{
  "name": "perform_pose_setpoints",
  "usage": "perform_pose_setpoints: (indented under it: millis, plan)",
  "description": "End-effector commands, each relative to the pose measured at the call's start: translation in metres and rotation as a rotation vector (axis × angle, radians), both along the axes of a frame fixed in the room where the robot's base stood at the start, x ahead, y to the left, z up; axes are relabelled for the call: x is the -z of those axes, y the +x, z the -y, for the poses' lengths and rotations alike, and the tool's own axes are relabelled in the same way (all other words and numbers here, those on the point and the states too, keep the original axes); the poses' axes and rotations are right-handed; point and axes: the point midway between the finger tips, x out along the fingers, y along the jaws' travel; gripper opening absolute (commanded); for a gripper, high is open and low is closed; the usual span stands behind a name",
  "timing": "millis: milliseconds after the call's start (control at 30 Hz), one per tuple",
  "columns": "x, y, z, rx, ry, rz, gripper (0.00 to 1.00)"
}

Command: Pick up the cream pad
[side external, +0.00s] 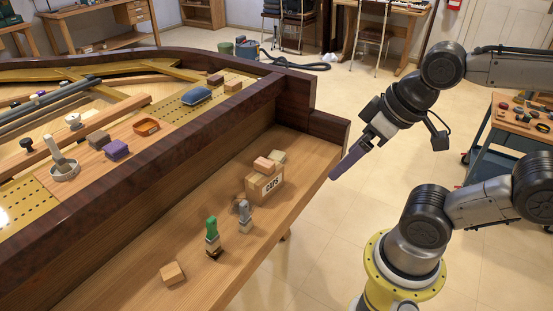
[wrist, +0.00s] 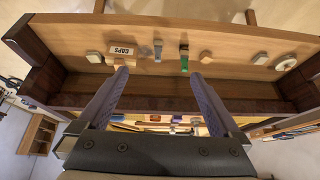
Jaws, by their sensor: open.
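A small cream block (side external: 277,157), which looks like the cream pad, sits on the wooden shelf just behind the CAPS box (side external: 265,187), partly hidden by it. In the wrist view the cream pad (wrist: 95,57) lies left of the CAPS box (wrist: 123,48). A pinkish block (side external: 263,165) is on or against the top of the box. My gripper (side external: 336,176) hangs off the shelf's right end, apart from everything. In the wrist view my gripper (wrist: 159,73) has its two fingers wide apart with nothing between them.
A green-topped piece (side external: 211,230) and a grey-topped piece (side external: 244,212) stand near the box. A tan block (side external: 172,273) lies at the near end. The dark piano rim (side external: 190,120) rises behind the shelf. A round pale thing (wrist: 285,62) shows at the right.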

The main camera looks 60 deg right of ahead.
Motion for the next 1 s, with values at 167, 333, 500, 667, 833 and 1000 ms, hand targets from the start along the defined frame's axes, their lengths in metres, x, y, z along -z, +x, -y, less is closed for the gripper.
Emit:
perform_pose_setpoints:
  millis: [167,333,500,667,833,1000]
  plan:
    - [-0.020,0.010,-0.033,0.053,0.200,0.001,1.00]
    - [-0.038,0.051,-0.071,0.193,0.499,-0.106,1.00]
    - [-0.048,0.124,-0.082,0.423,0.832,-0.231,1.00]
    - [-0.041,0.203,-0.056,0.670,1.131,-0.311,1.00]
    - [-0.012,0.280,0.008,0.941,1.429,-0.344,1.00]
    - [0.046,0.330,0.100,1.223,1.709,-0.325,1.00]
